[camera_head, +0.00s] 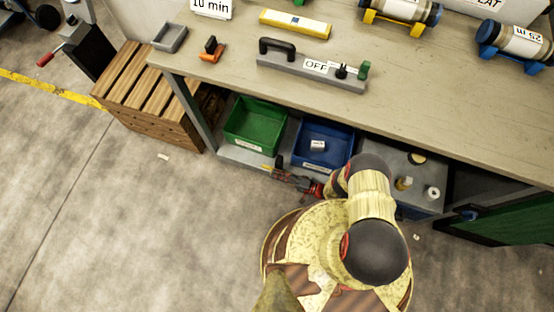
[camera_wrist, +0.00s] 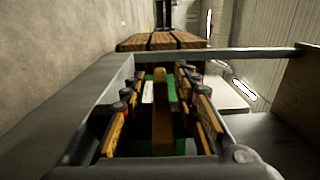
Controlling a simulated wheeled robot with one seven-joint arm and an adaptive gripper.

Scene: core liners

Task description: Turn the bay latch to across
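I cannot pick out the bay latch with certainty. A small blue fitting (camera_head: 470,214) shows beside the green panel (camera_head: 520,222) at the lower right of the head view; whether it is the latch, and how it is turned, I cannot tell. My gripper (camera_head: 274,168) is low in front of the bench, pointing left, close to the green bin and well left of that fitting. In the wrist view my gripper (camera_wrist: 162,76) has its fingers spread apart. A yellow bar (camera_wrist: 161,112) shows between them; I cannot tell what it is.
The bench top (camera_head: 440,110) carries a grey handled bar with an OFF sign (camera_head: 316,66) and cylinders in cradles. Below stand the green bin (camera_head: 258,120) and blue bin (camera_head: 325,135). A slatted wooden crate (camera_head: 150,95) stands left. Floor at lower left is mostly clear.

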